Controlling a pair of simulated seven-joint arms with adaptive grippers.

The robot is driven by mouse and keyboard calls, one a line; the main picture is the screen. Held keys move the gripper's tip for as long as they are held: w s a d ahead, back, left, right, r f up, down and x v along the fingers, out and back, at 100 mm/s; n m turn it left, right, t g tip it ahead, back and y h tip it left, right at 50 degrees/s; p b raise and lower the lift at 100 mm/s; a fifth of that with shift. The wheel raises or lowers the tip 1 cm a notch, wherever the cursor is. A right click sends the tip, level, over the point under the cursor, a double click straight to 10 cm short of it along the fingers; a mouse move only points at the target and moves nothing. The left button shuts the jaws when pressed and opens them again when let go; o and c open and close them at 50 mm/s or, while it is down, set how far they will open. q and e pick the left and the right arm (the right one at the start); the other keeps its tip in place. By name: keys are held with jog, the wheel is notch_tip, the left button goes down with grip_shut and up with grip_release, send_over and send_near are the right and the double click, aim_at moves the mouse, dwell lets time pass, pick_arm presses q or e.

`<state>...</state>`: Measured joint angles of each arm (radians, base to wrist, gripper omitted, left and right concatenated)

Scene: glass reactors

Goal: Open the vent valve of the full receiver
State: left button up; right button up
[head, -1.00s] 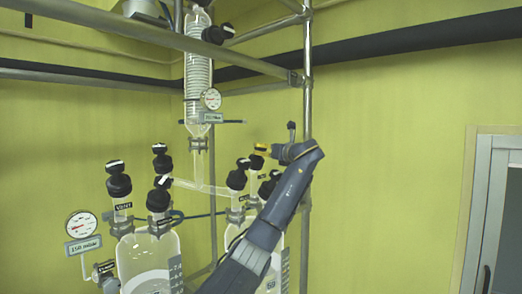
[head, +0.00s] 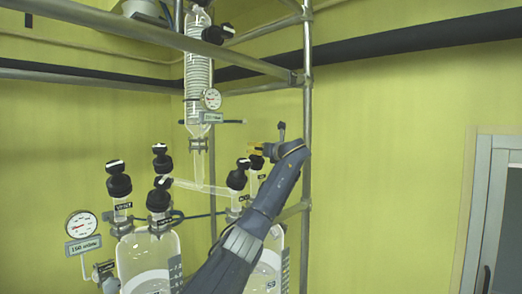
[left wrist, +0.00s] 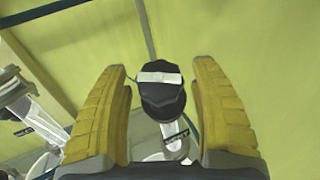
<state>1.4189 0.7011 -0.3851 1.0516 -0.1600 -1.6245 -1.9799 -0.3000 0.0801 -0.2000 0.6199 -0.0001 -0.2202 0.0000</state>
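Two glass receivers stand low in the head view, the left one (head: 132,258) and the right one (head: 268,284), partly behind my left arm. Pale liquid shows in both; I cannot tell which is fuller. My left gripper (head: 257,149) is at a black valve knob (head: 254,163) on top of the right receiver. In the left wrist view my left gripper (left wrist: 165,90) is open, with one yellow finger on each side of the black knob (left wrist: 161,98), without visible contact. A white bar crosses the knob's top roughly sideways. The label below it is unreadable. My right gripper is out of view.
Other black knobs (head: 237,180) stand close by to the left. A metal scaffold post (head: 308,110) rises just right of my left gripper. A coil condenser (head: 198,80) with a gauge (head: 211,99) hangs above. Another gauge (head: 82,225) is at lower left.

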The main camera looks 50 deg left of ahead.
pick_arm(q)
jog(key=c, duration=1.1)
jog(key=shift+n+g, duration=2.3)
jog(key=shift+n, duration=0.1)
jog(key=shift+a+n+g, duration=0.1)
jog(key=shift+n+g, duration=0.2)
jog(key=shift+n, duration=0.1)
jog(key=shift+f+n+g, duration=0.1)
jog(key=shift+n+g, duration=0.4)
jog(key=o, duration=1.3)
jog(key=shift+c, duration=0.2)
jog(key=shift+d, duration=0.2)
jog(key=w+d, duration=0.2)
jog(key=d, duration=0.9)
jog(key=shift+d, duration=0.35)
